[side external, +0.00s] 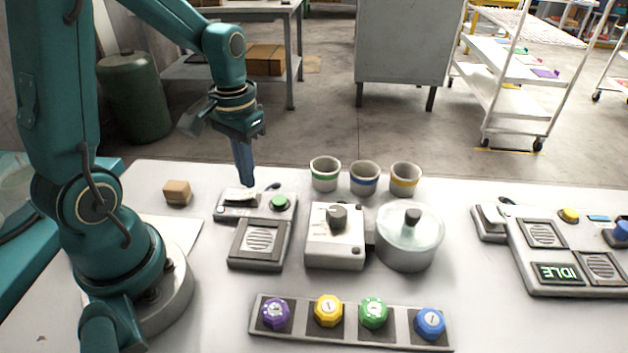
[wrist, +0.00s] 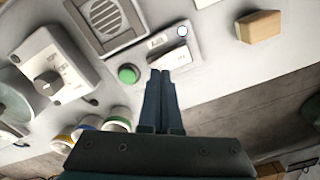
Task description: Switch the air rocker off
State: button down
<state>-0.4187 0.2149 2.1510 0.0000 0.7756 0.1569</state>
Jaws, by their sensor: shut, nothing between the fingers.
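The air rocker (side external: 238,195) is a pale switch at the back left of a grey box (side external: 262,225) with a speaker grille and a green button (side external: 279,202). In the wrist view the rocker (wrist: 172,59) lies just beyond my fingertips, beside a small label and a round pale lamp (wrist: 183,31). My gripper (side external: 247,184) is shut and empty, pointing down over the rocker's back right side. It also shows in the wrist view (wrist: 160,72). I cannot tell whether the fingertips touch the rocker, or which way it is tipped.
A wooden block (side external: 177,193) sits left of the box. A white knob box (side external: 335,236) and a lidded pot (side external: 408,237) stand to the right, with several cups (side external: 364,178) behind. A rail of coloured knobs (side external: 342,320) lies in front. A panel reading IDLE (side external: 560,272) is far right.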

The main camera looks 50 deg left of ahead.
aim_at(250, 193)
jog(key=shift+f, duration=1.05)
dwell(0.5)
jog(key=shift+r, duration=3.55)
jog(key=s+d+r+m+t, duration=0.3)
jog(key=s+d+r+t, duration=0.2)
jog(key=d, duration=0.4)
jog(key=shift+s+d+t, duration=0.25)
jog(key=shift+s+t, duration=0.05)
jog(key=shift+s, duration=0.4)
